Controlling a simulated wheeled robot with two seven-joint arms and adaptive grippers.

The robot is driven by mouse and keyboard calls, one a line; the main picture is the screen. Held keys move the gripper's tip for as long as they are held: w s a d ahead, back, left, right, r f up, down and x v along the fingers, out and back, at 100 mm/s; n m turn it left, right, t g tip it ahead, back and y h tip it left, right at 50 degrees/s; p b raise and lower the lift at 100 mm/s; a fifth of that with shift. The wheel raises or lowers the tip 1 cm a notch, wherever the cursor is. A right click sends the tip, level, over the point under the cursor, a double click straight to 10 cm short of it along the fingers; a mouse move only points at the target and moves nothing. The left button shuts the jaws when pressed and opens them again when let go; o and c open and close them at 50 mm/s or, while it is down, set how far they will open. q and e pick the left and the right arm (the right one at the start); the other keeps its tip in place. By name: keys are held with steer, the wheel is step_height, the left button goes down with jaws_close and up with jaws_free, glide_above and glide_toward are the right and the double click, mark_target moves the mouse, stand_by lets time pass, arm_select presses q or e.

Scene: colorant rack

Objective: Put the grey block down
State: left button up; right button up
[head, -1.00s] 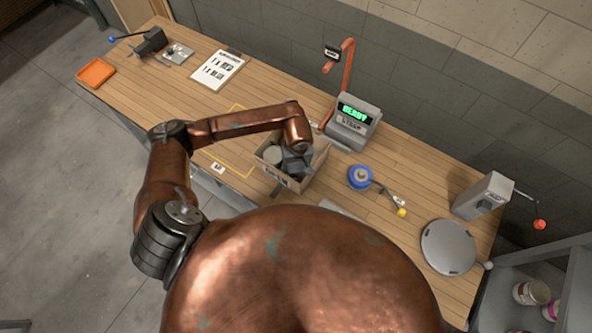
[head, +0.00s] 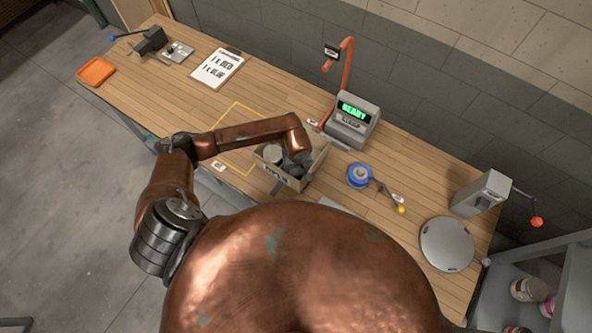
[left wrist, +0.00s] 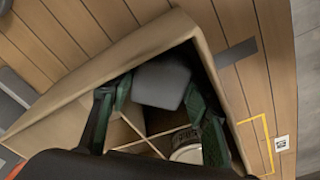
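A grey block (left wrist: 161,82) sits between the green-padded fingers of my left gripper (left wrist: 160,90), which look closed on its two sides. The gripper reaches down into an open cardboard box (left wrist: 150,42) with crossed dividers. In the head view the left gripper (head: 298,164) is inside the right part of the box (head: 285,181), and the block cannot be made out there. A round can (left wrist: 188,152) stands in another compartment; it also shows in the head view (head: 273,152). Whether the block touches the box floor is hidden. My right gripper is not in view.
A display unit (head: 352,118) reading READY stands behind the box. A blue round item (head: 359,175) lies to its right, then a grey round plate (head: 447,245). A yellow outline (head: 236,104), a clipboard (head: 217,69) and an orange tray (head: 96,72) are to the left.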

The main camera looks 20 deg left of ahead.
mark_target(297, 174)
arm_select(q)
steer(key=shift+o, duration=0.4)
steer(key=shift+r, duration=0.1)
steer(key=shift+r, duration=0.15)
step_height(297, 174, up, 12)
steer(key=s+b, duration=0.1)
steer(key=b, duration=0.1)
steer(key=shift+d+b, duration=0.35)
steer(key=shift+d, duration=0.1)
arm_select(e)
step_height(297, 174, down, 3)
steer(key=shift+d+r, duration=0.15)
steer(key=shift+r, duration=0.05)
arm_select(q)
steer(key=shift+c, duration=0.7)
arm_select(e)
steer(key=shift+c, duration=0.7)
